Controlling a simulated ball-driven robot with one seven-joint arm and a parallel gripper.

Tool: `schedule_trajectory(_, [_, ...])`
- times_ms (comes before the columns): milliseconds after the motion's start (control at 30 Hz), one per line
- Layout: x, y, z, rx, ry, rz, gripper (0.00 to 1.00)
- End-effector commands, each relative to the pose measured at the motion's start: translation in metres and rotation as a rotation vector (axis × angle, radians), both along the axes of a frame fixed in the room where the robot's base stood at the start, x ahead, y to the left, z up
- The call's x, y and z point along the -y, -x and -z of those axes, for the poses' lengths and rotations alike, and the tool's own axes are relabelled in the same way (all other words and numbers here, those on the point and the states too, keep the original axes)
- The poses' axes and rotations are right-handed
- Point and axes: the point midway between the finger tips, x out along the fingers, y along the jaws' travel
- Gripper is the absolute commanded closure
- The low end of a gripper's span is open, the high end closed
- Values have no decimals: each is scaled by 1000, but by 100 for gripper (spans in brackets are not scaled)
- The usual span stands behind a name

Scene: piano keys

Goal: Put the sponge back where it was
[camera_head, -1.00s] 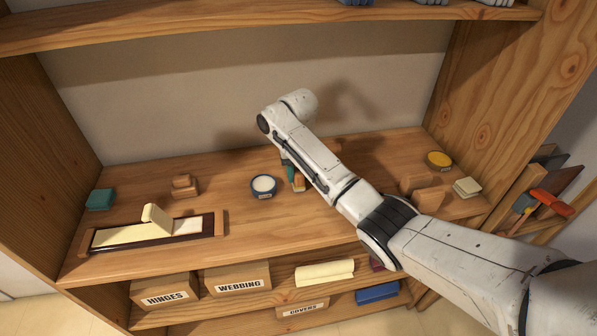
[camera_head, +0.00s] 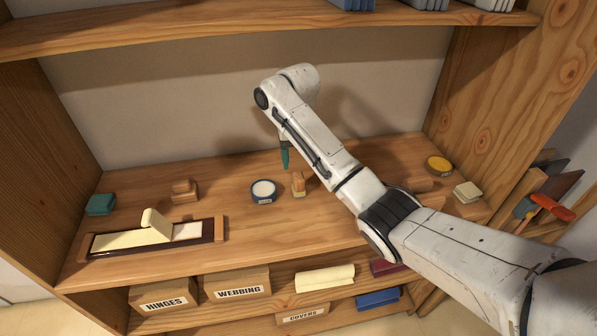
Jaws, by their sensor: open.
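A small upright orange-tan block with a pale base (camera_head: 298,185) stands on the middle shelf, just right of a blue-rimmed round dish of white stuff (camera_head: 263,190). I cannot tell for sure whether this block is the sponge. A teal block (camera_head: 101,204) lies at the shelf's far left, and a pale cream block (camera_head: 467,191) at its right. My gripper (camera_head: 285,158) points down with teal fingertips, above and slightly left of the orange-tan block, apart from it. It holds nothing that I can see. My wrist hides part of it.
A dark tray (camera_head: 216,231) with cream key pieces lies at the front left. A stepped wooden block (camera_head: 184,190) stands behind it. A yellow round tin (camera_head: 438,163) is at the right. My forearm partly hides wooden blocks there.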

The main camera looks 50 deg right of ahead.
Motion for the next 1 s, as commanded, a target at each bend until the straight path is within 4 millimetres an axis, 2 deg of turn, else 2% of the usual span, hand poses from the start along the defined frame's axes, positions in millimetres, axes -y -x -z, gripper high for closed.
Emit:
schedule_trajectory(33, [1, 0, -17, 1, 2, 1, 39])
schedule_trajectory(300, [1, 0, -45, 0, 2, 1, 39])
schedule_trajectory(667, [-3, 0, -48, 1, -4, 7, 39])
schedule_trajectory(767, [-23, 1, -35, 14, -24, 66, 39])
schedule_trajectory(867, [-62, 7, -12, 38, -69, 211, 39])
schedule_trajectory(1000, [-126, 31, 26, 58, -156, 537, 39])
